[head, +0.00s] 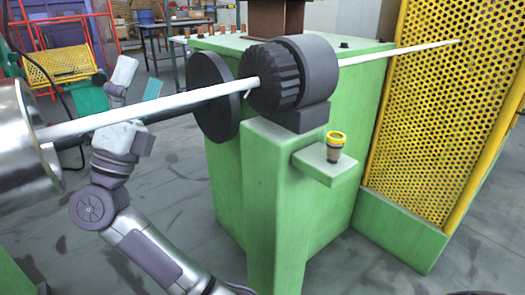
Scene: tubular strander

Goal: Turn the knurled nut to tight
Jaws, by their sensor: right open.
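The knurled nut (268,79) is a dark ribbed cylinder on top of the green machine stand. It sits against a smooth dark round housing (312,70). A long pale rod (165,102) lines up with the nut's face and shows again beyond the housing. My right arm rises from the bottom centre and bends up at the left. Its gripper (113,85) shows small behind the rod, partly hidden by it. It is open, and well left of the nut, not touching it. My left gripper is not in view.
A dark disc (213,97) stands left of the nut. A small yellow-rimmed cup (334,147) stands on a green ledge (327,165). A yellow perforated guard (440,110) closes the right side. A shiny metal cylinder (22,140) is at the far left. Grey floor lies open below.

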